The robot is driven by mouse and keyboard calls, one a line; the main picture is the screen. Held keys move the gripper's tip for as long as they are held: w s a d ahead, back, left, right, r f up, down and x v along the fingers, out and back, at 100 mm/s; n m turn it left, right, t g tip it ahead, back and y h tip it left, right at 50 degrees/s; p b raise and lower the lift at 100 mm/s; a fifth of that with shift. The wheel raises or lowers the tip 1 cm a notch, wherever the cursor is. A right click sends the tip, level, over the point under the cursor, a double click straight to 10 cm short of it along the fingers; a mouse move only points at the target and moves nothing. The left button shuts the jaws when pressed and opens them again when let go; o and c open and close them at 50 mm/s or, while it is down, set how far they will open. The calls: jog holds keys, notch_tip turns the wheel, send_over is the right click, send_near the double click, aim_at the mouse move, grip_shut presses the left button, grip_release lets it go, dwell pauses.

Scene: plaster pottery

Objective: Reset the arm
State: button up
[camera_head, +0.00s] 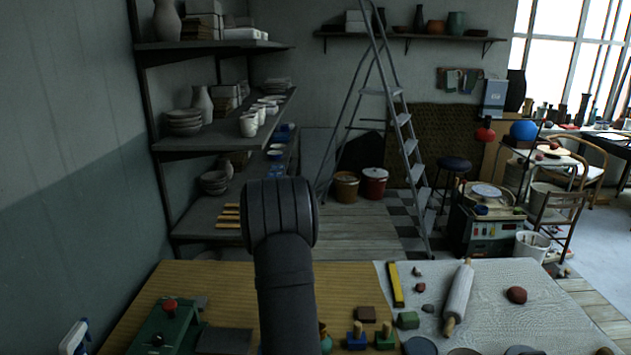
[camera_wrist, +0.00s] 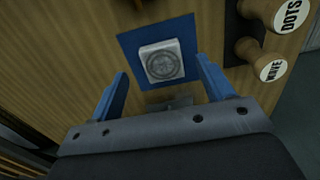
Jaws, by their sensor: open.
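My gripper (camera_wrist: 161,68) shows in the wrist view with its two blue fingers apart and nothing held between them. Past the fingertips a pale square tile (camera_wrist: 158,46) with a round relief lies on a blue square mat (camera_wrist: 131,43) on the wooden tabletop. The tile appears between the fingers in the picture, but I cannot tell how far below them it is. In the head view my dark arm rises in the middle over the table, and the gripper itself is hidden.
Two round-headed wooden stamps marked DOTS (camera_wrist: 262,12) and WAVE (camera_wrist: 257,58) stand close to the right finger. The table (camera_head: 170,277) also holds a green device (camera_head: 165,328) at left, a rolling pin (camera_head: 459,295), a yellow bar (camera_head: 395,285) and several small blocks at right.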

notch_tip(320, 180, down, 5)
notch_tip(320, 180, up, 2)
jog(key=shift+r, duration=0.6)
jog(key=shift+f, duration=0.1)
